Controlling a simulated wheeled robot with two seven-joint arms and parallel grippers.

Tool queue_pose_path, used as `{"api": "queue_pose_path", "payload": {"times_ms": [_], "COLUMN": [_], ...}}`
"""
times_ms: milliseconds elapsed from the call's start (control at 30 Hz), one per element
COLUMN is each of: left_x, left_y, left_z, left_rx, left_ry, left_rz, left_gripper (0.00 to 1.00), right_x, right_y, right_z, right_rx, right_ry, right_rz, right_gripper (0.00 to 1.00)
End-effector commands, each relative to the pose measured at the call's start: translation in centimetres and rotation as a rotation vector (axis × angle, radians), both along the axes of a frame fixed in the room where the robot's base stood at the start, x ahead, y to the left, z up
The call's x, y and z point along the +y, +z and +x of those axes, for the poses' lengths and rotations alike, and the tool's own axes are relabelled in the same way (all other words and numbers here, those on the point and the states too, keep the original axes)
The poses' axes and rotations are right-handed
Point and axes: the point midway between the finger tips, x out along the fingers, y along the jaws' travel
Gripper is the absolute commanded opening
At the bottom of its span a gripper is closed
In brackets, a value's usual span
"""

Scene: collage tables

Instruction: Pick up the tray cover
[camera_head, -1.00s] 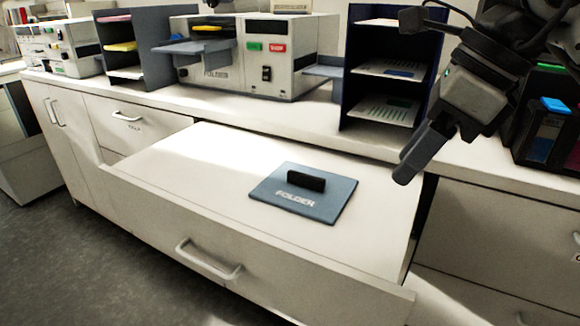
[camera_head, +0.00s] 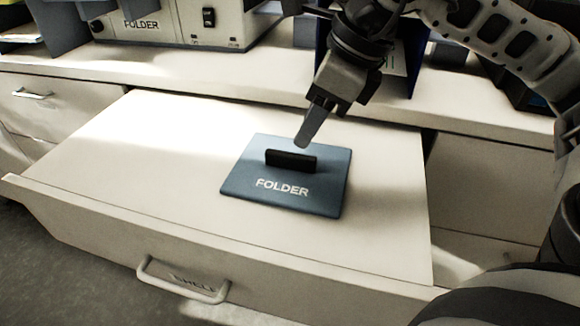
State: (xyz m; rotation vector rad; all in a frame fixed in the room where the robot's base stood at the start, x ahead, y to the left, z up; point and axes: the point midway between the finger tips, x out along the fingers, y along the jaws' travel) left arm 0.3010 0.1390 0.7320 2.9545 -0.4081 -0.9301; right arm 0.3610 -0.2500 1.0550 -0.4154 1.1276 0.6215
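The tray cover (camera_head: 330,190) is a flat blue-grey plate marked "FOLDER" with a black bar handle (camera_head: 291,160) on top. It lies flat on the white surface of the pulled-out drawer (camera_head: 130,160). My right gripper (camera_head: 304,143) points down just above and behind the handle's right part, apparently apart from it. Its fingers line up in this view, so their opening is hidden. My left gripper is out of view.
The white folder machine (camera_head: 165,25) stands on the counter at the back left. A dark blue shelf rack (camera_head: 413,50) stands behind my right arm. The drawer front has a handle (camera_head: 180,285). The drawer surface around the cover is clear.

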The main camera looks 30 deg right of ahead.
Motion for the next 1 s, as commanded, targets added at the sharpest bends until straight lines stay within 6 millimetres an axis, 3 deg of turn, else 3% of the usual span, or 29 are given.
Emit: {"api": "queue_pose_path", "payload": {"times_ms": [233, 500, 800, 933, 1000], "left_x": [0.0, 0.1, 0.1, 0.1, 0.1], "left_y": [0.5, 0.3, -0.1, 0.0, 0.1], "left_z": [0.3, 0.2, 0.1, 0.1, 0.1], "left_rx": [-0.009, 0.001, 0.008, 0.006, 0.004], "left_ry": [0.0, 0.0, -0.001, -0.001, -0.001], "left_rz": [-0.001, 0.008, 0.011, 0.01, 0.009], "left_gripper": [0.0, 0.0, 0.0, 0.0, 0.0], "right_x": [0.7, 1.9, 2.0, 2.0, 2.0], "right_y": [-1.6, -5.0, -5.6, -5.5, -5.5], "right_z": [0.5, 1.5, 1.7, 1.7, 1.7], "right_rx": [0.001, 0.002, -0.002, -0.002, -0.002], "right_ry": [0.002, 0.001, 0.0, 0.0, 0.0], "right_rz": [0.001, 0.001, 0.001, 0.001, 0.001], "right_gripper": [0.38, 0.38, 0.38, 0.05, 0.0]}}
